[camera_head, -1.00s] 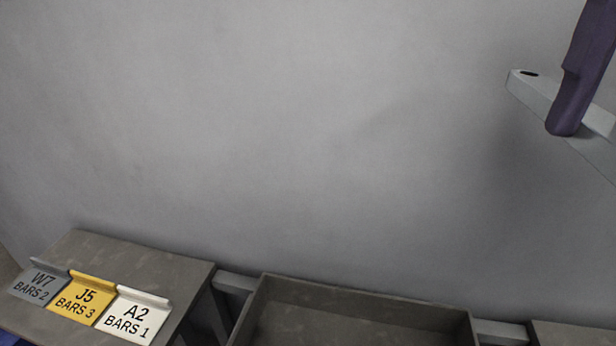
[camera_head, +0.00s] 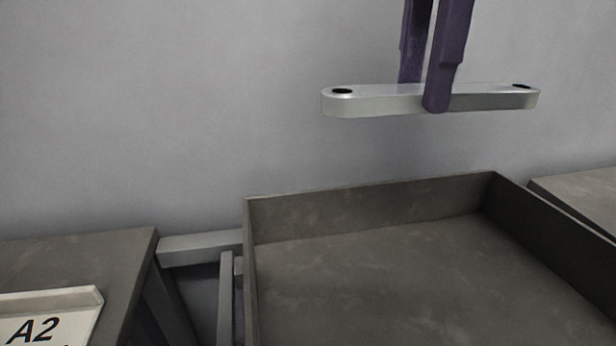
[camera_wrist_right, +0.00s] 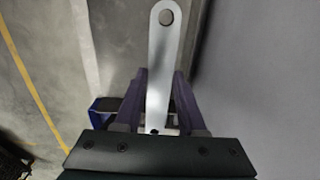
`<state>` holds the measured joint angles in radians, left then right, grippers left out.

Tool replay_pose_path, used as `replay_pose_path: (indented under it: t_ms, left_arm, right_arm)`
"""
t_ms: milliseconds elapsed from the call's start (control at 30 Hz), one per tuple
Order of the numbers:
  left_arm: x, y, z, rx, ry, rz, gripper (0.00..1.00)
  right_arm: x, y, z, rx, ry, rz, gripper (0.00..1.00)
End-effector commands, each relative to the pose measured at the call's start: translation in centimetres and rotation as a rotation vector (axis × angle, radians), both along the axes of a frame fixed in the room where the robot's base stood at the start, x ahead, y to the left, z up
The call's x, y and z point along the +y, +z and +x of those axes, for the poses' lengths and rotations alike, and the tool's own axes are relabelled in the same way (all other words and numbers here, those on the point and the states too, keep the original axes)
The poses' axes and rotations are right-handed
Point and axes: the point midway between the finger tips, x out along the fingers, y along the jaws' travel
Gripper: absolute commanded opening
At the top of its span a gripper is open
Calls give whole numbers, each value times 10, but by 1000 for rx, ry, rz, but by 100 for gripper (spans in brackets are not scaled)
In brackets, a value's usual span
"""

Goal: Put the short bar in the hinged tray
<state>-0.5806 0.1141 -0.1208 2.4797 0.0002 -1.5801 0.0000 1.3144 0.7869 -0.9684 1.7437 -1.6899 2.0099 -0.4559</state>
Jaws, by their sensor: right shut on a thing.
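The short bar (camera_head: 385,101) is a light metal strip with rounded ends and a dark hole near each end. My right gripper (camera_head: 424,98) is shut on the middle of the bar. It holds the bar level in the air, above the far wall of the tray. The bar also shows in the right wrist view (camera_wrist_right: 159,65), between the purple fingers of my right gripper (camera_wrist_right: 157,100). The tray (camera_head: 370,197) is a dark grey open box with low walls, and the part of its floor in view is empty. Its near side is cut off. My left gripper is not in view.
A dark table (camera_head: 80,258) stands at the left with a white A2 sign (camera_head: 50,308) on it. Another dark surface (camera_head: 585,193) is at the right. A grey rail (camera_head: 200,247) runs between the left table and the tray. A plain grey wall (camera_head: 150,110) is behind.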

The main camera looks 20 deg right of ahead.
Motion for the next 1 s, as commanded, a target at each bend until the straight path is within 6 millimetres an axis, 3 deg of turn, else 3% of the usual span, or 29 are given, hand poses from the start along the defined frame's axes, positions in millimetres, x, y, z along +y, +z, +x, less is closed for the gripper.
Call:
replay_pose_path:
  t_ms: [33,100,400,667,900,1000]
  left_arm:
    - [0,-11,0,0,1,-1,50]
    - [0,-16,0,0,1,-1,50]
    - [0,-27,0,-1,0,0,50]
    - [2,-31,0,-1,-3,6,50]
    - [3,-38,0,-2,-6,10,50]
    - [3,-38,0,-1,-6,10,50]
  right_arm:
    - [1,-20,-1,6,1,1,0]
    - [0,-40,-2,8,1,0,0]
    - [0,-118,-1,4,3,-1,0]
    - [0,-141,0,1,4,0,0]
    - [0,-177,-1,2,4,0,0]
    - [0,-181,0,0,4,0,0]
